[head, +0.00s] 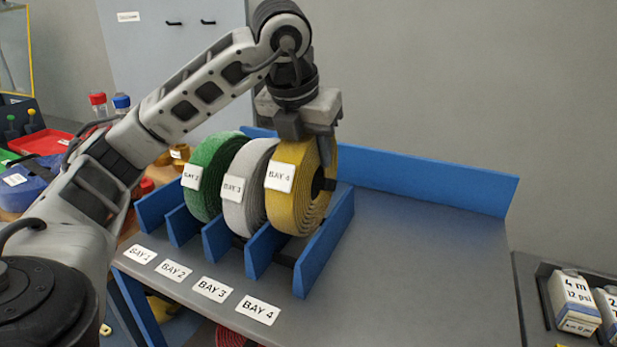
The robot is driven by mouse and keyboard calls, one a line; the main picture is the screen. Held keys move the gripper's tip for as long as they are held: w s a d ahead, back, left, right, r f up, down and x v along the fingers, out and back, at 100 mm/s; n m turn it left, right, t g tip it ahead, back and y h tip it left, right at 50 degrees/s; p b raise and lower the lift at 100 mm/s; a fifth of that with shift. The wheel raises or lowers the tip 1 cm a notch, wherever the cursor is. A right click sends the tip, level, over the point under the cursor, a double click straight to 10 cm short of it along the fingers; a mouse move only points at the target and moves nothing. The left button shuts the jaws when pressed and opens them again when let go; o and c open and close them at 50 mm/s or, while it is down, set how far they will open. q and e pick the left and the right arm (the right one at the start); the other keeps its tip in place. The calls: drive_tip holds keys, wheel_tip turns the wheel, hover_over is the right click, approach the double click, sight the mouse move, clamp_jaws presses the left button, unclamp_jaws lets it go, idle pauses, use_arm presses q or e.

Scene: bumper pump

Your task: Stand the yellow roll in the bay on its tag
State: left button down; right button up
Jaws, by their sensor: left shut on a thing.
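The yellow roll (290,210) stands upright on its edge between the two rightmost blue dividers, behind the BAY 4 label (258,310). Its white tag (280,177) reads BAY 4. My left gripper (312,138) points down from above and is shut on the top of the yellow roll. The gripper fingers hide part of the roll's upper rim. I cannot tell whether the roll's bottom fully rests on the shelf, as a divider hides it. My right gripper is not in view.
A white roll (240,205) and a green roll (207,165) stand close on the left. The rightmost divider (325,245) borders clear grey tabletop (430,270). A blue back wall (430,182) runs behind. Boxes (573,300) sit at far right.

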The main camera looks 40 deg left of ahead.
use_arm(q)
wheel_tip(320, 180, down, 3)
drive_tip(key=shift+f, duration=0.3)
drive_tip(key=shift+f+b, duration=0.15)
drive_tip(key=shift+b, duration=0.15)
drive_tip(key=c, duration=0.8)
unclamp_jaws()
drive_tip(key=shift+c, duration=0.2)
